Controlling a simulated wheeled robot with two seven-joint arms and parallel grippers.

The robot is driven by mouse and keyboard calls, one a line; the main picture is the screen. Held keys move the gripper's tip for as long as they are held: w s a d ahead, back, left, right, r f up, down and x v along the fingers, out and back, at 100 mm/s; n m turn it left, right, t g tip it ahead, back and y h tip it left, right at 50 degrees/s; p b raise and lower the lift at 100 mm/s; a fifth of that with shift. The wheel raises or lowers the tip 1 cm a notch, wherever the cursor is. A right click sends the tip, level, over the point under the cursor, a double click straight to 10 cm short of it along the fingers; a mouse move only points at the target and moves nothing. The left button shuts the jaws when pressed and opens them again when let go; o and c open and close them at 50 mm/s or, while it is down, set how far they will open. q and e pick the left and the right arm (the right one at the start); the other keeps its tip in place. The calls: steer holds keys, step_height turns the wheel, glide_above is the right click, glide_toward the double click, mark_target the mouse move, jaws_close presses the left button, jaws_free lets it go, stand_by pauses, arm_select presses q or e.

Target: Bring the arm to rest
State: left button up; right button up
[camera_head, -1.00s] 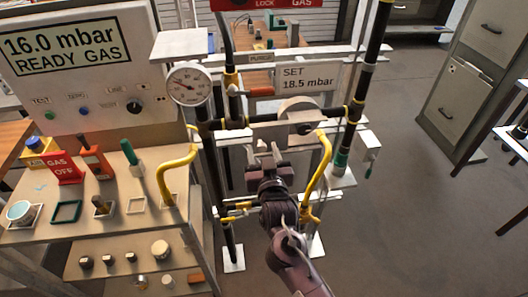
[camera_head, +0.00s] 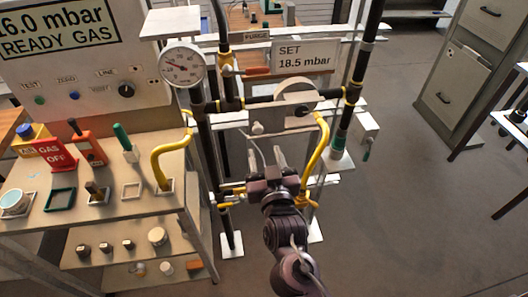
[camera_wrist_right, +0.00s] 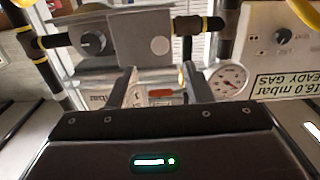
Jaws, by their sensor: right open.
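My right gripper (camera_head: 267,158) is open and empty in the head view, in front of the pipe rig between the two yellow hoses. Its two fingers point away from me toward the rig, below the black horizontal pipe (camera_head: 262,101). In the right wrist view the gripper (camera_wrist_right: 159,80) shows two separated fingers with nothing between them. My right arm (camera_head: 285,235) comes in from the bottom of the head view. Whether the fingers touch any part of the rig cannot be told. My left gripper is not in view.
A pressure gauge (camera_head: 183,66) and a "SET 18.5 mbar" sign (camera_head: 306,58) sit on the rig. A bench (camera_head: 108,207) with tools and a "GAS OFF" tag (camera_head: 55,155) stands left. Yellow hoses (camera_head: 317,150) flank the gripper. Open floor (camera_head: 420,220) lies right, before a grey cabinet (camera_head: 463,70).

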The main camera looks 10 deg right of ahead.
stand_by(0.3)
steer(key=s+d+f+n+g, duration=0.1)
steer(key=s+f+g, duration=0.2)
steer(key=f, duration=0.9)
steer(key=s+d+f+n+g, duration=0.1)
steer(key=s+f+g, duration=0.15)
steer(key=f, duration=0.95)
steer(key=s+d+f+n+g, duration=0.1)
steer(key=s+f+g, duration=0.15)
steer(key=f, duration=0.85)
steer(key=s+d+f+g, duration=0.2)
steer(key=s+d+f, duration=0.1)
steer(key=s+f, duration=0.4)
steer(key=s+d+f+g, duration=0.2)
steer(key=s+f, duration=0.4)
steer(key=f, duration=0.1)
steer(key=s+d+f+g, duration=0.2)
steer(key=s+d+f, duration=0.1)
steer(key=s, duration=0.7)
steer(key=s+d+f+m+g, duration=0.1)
steer(key=s+d+f+g, duration=0.2)
steer(key=s+f, duration=0.3)
steer(key=s+d, duration=0.1)
steer(key=s, duration=0.2)
steer(key=shift+s+d+h, duration=0.25)
steer(key=shift+s+h, duration=0.05)
steer(key=shift+s, duration=0.1)
